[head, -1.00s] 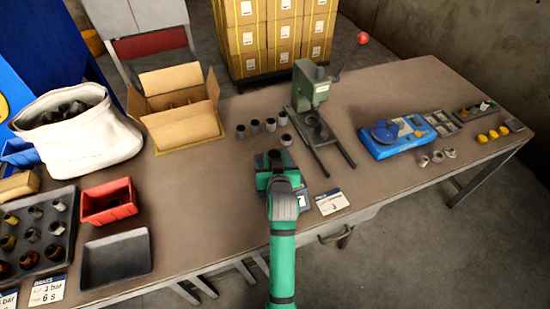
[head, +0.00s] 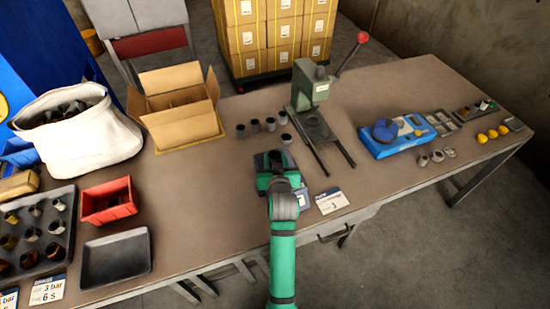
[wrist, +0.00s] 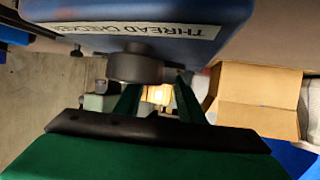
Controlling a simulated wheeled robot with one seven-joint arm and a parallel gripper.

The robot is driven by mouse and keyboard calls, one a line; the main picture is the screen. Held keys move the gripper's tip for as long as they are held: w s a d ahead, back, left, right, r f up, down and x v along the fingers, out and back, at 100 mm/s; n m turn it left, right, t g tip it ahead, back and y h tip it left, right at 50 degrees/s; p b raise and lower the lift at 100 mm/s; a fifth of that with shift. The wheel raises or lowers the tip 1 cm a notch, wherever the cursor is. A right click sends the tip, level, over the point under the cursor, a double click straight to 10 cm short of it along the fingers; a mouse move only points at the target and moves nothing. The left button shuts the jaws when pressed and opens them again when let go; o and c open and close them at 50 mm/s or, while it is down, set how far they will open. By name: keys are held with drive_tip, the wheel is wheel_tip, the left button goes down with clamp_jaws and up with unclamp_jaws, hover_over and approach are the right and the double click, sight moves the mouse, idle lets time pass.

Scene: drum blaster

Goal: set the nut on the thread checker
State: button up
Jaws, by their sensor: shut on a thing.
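The thread checker (wrist: 215,12) is a dark blue block with a white label, upside down across the top of the wrist view. The dark round nut (wrist: 135,66) is in front of its labelled face, at the tips of my gripper (wrist: 152,88). The green fingers are shut on the nut. I cannot tell whether the nut touches the checker. In the head view my gripper (head: 268,180) is low over the middle of the table, and my arm hides the nut and much of the checker.
Several dark nuts (head: 256,126) stand behind my gripper. A green press (head: 311,95) with a red-knobbed lever stands behind right, an open carton (head: 185,125) behind left. A blue device (head: 395,138) is further right. The table (head: 205,195) is clear left of my gripper.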

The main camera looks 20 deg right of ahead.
drive_tip(key=shift+f, duration=0.15)
drive_tip(key=o, duration=0.9)
drive_tip(key=shift+s, duration=0.1)
drive_tip(key=shift+v, duration=5.4)
drive_tip(key=shift+s+f, duration=0.1)
